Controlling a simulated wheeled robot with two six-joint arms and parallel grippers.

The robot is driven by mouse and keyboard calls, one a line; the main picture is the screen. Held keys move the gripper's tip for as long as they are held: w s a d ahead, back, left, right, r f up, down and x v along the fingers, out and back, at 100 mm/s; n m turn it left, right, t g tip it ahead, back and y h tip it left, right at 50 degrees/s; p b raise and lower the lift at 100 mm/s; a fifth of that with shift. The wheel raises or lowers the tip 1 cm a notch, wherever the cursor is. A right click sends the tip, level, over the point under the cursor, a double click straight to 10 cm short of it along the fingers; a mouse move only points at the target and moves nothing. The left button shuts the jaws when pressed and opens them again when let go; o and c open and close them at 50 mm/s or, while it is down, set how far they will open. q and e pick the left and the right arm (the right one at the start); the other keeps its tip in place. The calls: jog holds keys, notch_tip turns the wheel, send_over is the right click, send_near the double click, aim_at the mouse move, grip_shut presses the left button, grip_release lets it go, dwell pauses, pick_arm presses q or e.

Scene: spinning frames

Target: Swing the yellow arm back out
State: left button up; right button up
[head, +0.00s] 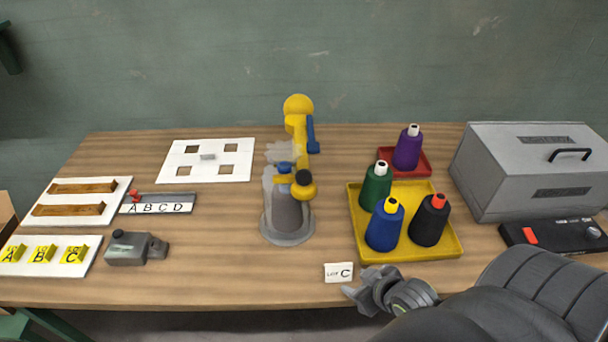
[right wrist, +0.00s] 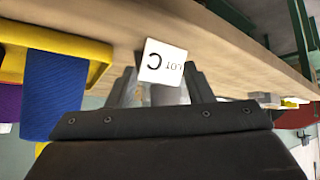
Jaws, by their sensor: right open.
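The yellow arm (head: 297,122) rises at the middle of the table, with a round yellow top and a blue piece (head: 312,135) on its right side. Lower down, a yellow and dark round part (head: 303,188) sits over the grey cone (head: 287,212) on its round grey base (head: 287,238). My right gripper (head: 358,286) is open and empty near the table's front edge, below and right of that base and well apart from the yellow arm. In the right wrist view, a white LOT C card (right wrist: 162,62) shows beyond its open fingers (right wrist: 162,90). My left gripper is out of view.
A yellow tray (head: 357,225) with green, blue and black cones stands right of the base. A purple cone (head: 407,148) sits on a red tray behind. A grey box (head: 520,180) is at right. White boards (head: 205,160) and a grey block (head: 130,248) lie left.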

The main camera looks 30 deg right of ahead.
jog(key=w+d+r+n+t+y, duration=0.15)
jog(key=w+r+t, duration=0.25)
jog(key=r, duration=0.4)
jog(key=t+y, duration=0.3)
jog(key=t, duration=0.2)
send_near(304, 176)
jog(key=x, duration=0.7)
jog(key=f+b+x, duration=0.1)
jog(key=x, duration=0.3)
jog(key=shift+d, duration=0.4)
grip_shut()
